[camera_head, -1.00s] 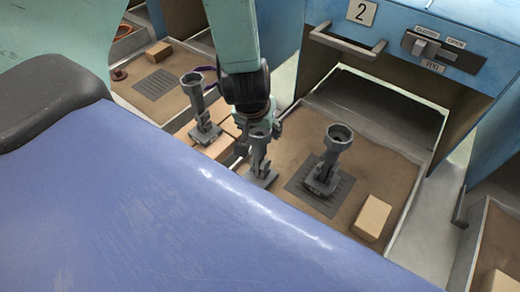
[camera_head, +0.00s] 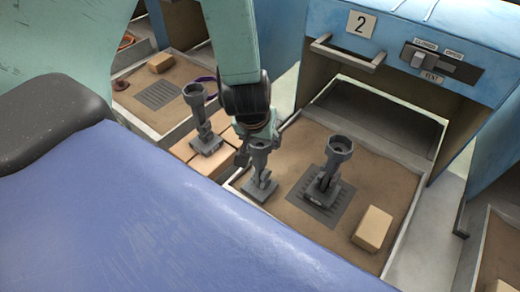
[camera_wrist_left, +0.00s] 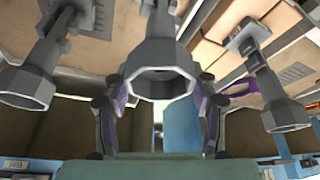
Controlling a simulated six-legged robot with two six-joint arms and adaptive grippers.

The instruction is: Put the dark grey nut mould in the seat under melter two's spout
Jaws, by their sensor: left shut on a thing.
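My left gripper (camera_head: 257,146) is shut on a dark grey mould (camera_head: 260,165) with a cup-shaped top and a square base. It holds the mould upright over the near left part of melter two's sand tray; I cannot tell if its base touches the sand. In the left wrist view the held mould (camera_wrist_left: 160,62) sits between both fingers. A similar grey mould (camera_head: 329,172) stands on the dark grooved seat (camera_head: 346,200) in front of melter two (camera_head: 361,23). A third grey mould (camera_head: 198,112) stands on wooden blocks to the left. My right gripper is not in view.
A tan block (camera_head: 373,228) lies in the tray, right of the seat. A neighbouring tray on the left has a bare grooved plate (camera_head: 158,95) and another tan block (camera_head: 161,62). A purple loop (camera_wrist_left: 243,88) shows beside the third mould in the left wrist view.

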